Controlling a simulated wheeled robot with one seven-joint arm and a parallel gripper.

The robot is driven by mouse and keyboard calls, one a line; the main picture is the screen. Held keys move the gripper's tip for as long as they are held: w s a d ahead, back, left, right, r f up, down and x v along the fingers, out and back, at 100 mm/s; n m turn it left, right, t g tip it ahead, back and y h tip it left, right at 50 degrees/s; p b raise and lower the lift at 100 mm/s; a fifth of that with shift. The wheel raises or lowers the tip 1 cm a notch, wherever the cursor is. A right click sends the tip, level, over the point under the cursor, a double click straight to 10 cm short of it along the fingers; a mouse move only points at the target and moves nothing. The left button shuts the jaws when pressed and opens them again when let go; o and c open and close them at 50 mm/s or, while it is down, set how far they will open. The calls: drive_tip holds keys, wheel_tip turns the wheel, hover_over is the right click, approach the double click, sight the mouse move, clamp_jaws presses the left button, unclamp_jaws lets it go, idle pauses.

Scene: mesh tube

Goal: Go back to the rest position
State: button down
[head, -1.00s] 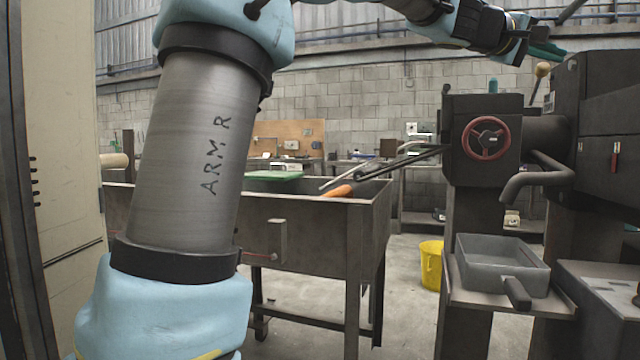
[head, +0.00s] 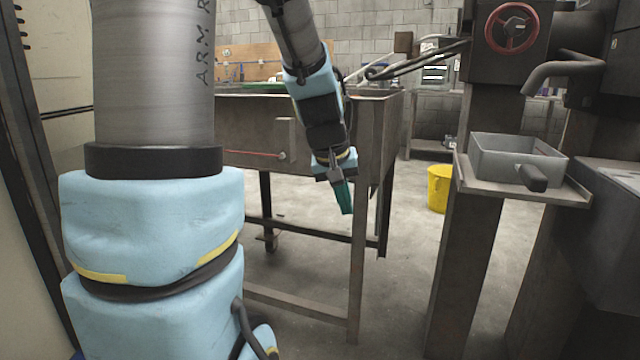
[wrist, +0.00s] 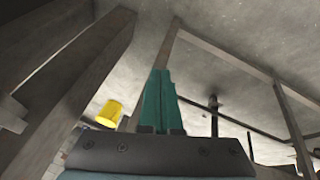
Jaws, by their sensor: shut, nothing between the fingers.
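My gripper (head: 344,198) hangs at the lower end of my arm in the head view, its teal fingers pointing down in front of the metal table's legs. In the wrist view the teal fingers (wrist: 161,98) lie together, shut, with nothing between them. The gripper is clear of the floor.
A metal table (head: 240,135) stands close behind my gripper. A yellow bucket (head: 438,188) sits on the floor to the right. A grey box with a handle (head: 515,160) rests on a shelf of the dark machine with a red handwheel (head: 511,28). Open floor (head: 408,265) lies between.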

drive_tip(key=s+a+f+g+y, duration=0.2)
drive_tip(key=s+a+f+y, duration=0.1)
drive_tip(key=s+a+f, duration=0.8)
wheel_tip(320, 180, up, 32)
drive_tip(key=p, duration=2.9)
drive_tip(key=shift+w+a+r, duration=0.2)
drive_tip(key=shift+w+a, duration=0.2)
drive_tip(key=shift+w, duration=0.05)
